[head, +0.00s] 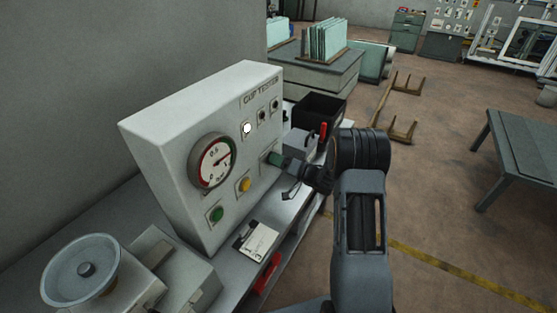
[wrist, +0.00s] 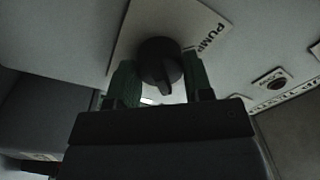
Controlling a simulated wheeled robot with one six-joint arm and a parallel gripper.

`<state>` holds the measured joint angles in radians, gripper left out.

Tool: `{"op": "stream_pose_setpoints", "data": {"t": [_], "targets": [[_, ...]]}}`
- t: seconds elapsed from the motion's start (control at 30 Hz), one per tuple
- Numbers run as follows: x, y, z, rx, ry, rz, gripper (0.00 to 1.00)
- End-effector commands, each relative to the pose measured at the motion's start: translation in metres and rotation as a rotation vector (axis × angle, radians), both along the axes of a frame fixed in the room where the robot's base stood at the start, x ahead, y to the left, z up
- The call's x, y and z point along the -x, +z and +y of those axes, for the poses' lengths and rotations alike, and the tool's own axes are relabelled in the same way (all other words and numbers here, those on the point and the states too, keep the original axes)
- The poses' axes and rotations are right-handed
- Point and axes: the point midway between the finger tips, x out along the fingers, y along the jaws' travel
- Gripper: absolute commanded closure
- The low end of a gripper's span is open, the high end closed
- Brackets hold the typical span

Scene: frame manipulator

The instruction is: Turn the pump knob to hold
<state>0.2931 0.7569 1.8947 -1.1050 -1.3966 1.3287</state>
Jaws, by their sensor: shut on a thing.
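The pump knob (wrist: 160,62) is a round black knob with a pointer ridge, on a plate lettered PUMP (wrist: 209,38) in the wrist view. My gripper (wrist: 160,84) has its two green fingers on either side of the knob and is shut on it. In the head view my gripper (head: 276,160) reaches the lower right of the white cup tester panel (head: 150,135). The knob is hidden there behind my gripper. The pointer ridge points toward the bottom of the wrist view. The hold marking cannot be read.
The panel carries a round gauge (head: 212,161), a green button (head: 216,214), a yellow button (head: 243,184) and a white lamp (head: 247,128). A black bin (head: 320,112) and a grey box (head: 299,142) stand beyond my gripper. A paper card (head: 257,240) lies on the bench in front.

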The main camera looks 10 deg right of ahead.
Motion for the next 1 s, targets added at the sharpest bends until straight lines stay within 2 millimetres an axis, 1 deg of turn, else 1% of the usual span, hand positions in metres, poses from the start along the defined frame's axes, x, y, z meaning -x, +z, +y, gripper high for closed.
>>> {"op": "stream_pose_setpoints", "data": {"t": [0.53, 0.57, 0.6, 0.8, 1.0], "targets": [[0.0001, -0.0001, 0.0001, -0.015, 0.000, 0.014, 0.77], [0.0001, -0.0001, 0.0001, -0.015, 0.000, 0.014, 0.52], [0.0001, -0.0001, 0.0001, -0.015, 0.000, 0.015, 0.48], [0.0000, -0.0001, 0.0001, -0.014, 0.000, 0.014, 0.29], [0.0001, -0.0001, 0.0001, -0.013, 0.000, 0.014, 0.28]]}}
